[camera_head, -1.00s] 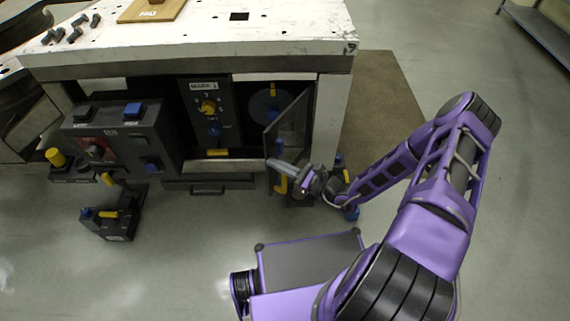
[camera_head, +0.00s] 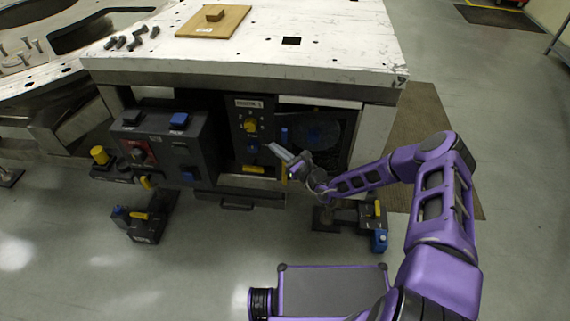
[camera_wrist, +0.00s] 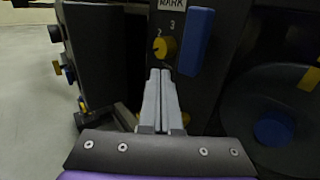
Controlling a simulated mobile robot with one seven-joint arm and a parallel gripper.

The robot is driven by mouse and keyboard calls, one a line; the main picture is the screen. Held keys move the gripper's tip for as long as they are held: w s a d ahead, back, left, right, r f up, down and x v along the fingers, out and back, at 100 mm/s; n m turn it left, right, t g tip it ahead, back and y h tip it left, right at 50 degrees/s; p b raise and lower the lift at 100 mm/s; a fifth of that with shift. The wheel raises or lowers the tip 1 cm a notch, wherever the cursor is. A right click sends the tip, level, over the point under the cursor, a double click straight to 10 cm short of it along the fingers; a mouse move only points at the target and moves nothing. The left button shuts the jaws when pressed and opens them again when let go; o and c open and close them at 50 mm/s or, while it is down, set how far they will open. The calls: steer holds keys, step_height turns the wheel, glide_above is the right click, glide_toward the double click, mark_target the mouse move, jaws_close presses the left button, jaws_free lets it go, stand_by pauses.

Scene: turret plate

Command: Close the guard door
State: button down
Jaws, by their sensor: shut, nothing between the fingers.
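The guard door (camera_head: 308,135) is a dark, see-through panel at the right of the cabinet front. It lies across the opening, nearly flush; I cannot tell whether it is fully closed. Its blue handle (camera_head: 284,135) stands on its left edge and also shows in the wrist view (camera_wrist: 195,42). A dark disc with a blue hub (camera_wrist: 273,128) shows behind the panel. My gripper (camera_head: 272,148) is shut and empty, in front of the door's left edge. In the wrist view its fingertips (camera_wrist: 161,74) are below and left of the handle; contact is unclear.
A dark panel with a yellow knob (camera_head: 250,125) is just left of the door. A control box (camera_head: 158,145) juts out further left. A white worktop (camera_head: 340,40) overhangs the cabinet. Pedals stand on the floor (camera_head: 140,225); open floor lies in front.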

mark_target(279, 141)
steer(key=w, duration=0.1)
steer(key=w+m+t+h, duration=0.1)
steer(key=w, duration=0.1)
steer(key=w+h, duration=0.1)
steer(key=w, duration=0.1)
steer(key=shift+w+a+t+b, duration=0.1)
steer(key=shift+a+t+b, duration=0.2)
steer(key=shift+a+b, duration=0.05)
steer(key=shift+w, duration=0.75)
steer(key=shift+s, duration=0.15)
